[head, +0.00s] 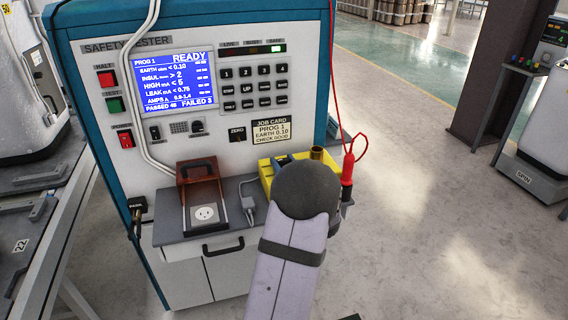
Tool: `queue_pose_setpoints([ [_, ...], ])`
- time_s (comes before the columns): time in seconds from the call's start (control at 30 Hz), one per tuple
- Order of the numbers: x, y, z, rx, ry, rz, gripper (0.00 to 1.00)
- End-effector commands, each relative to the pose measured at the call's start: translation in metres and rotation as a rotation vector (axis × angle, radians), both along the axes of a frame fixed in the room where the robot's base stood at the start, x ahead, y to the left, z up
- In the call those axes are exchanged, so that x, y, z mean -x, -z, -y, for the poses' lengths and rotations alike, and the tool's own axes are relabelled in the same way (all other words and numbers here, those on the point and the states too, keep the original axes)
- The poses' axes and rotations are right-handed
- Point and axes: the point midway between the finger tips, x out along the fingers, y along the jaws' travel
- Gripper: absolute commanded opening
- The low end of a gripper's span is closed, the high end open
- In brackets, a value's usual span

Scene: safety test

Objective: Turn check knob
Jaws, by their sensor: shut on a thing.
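I cannot make out a knob labelled check. A small dark knob (197,126) sits on the panel below the screen, and a black control marked ZERO (237,134) is to its right. A job card (271,130) reads PROG 1, EARTH 0.10, CHECK GOOD. My arm rises from the bottom to the right end of the tester's shelf. Its rounded dark joint hides my gripper's jaws and whatever lies behind them.
A red probe (347,168) with a red cable stands close right of my arm. A yellow bin (266,174) is partly hidden behind it. A brown-lidded socket box (203,196) and grey plug (248,207) sit on the shelf. Open floor (440,210) lies to the right.

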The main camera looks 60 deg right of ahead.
Motion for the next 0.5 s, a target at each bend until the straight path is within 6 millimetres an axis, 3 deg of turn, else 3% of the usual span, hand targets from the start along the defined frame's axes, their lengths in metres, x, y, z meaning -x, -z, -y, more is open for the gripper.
queue_pose_setpoints([
  [0.5,0.0003,-0.0010,0.0007,0.000,-0.193,0.002,0.10],
])
